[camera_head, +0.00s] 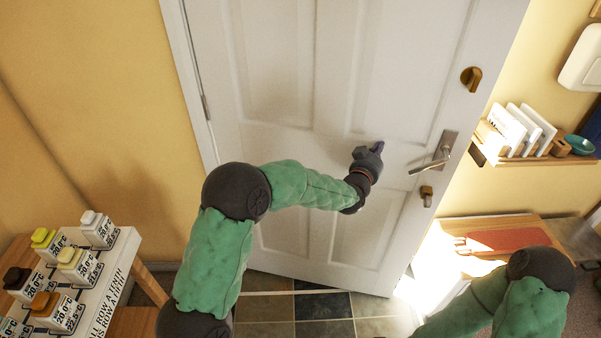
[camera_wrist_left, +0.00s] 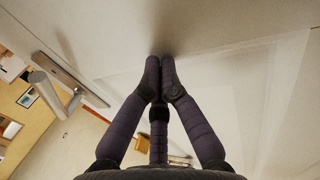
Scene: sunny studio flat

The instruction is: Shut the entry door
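The white panelled entry door (camera_head: 290,60) stands partly open, its hinge side at the left and its free edge at the right, clear of the wall. It carries a metal lever handle (camera_head: 437,160) and a brass knob (camera_head: 471,78). My left gripper (camera_head: 378,148) is in front of the door face, left of the lever. In the left wrist view its fingertips (camera_wrist_left: 160,62) are together with nothing between them, against or very near the door surface (camera_wrist_left: 220,25); contact is unclear. The lever (camera_wrist_left: 50,95) shows at left there. My right arm shows at lower right; its gripper is out of view.
A wall shelf (camera_head: 540,160) with white cards and a green bowl is right of the door. Below it is a wooden bench (camera_head: 500,222). At lower left, a rack (camera_head: 125,245) holds several labelled bottles. Tiled floor (camera_head: 325,305) lies below the door.

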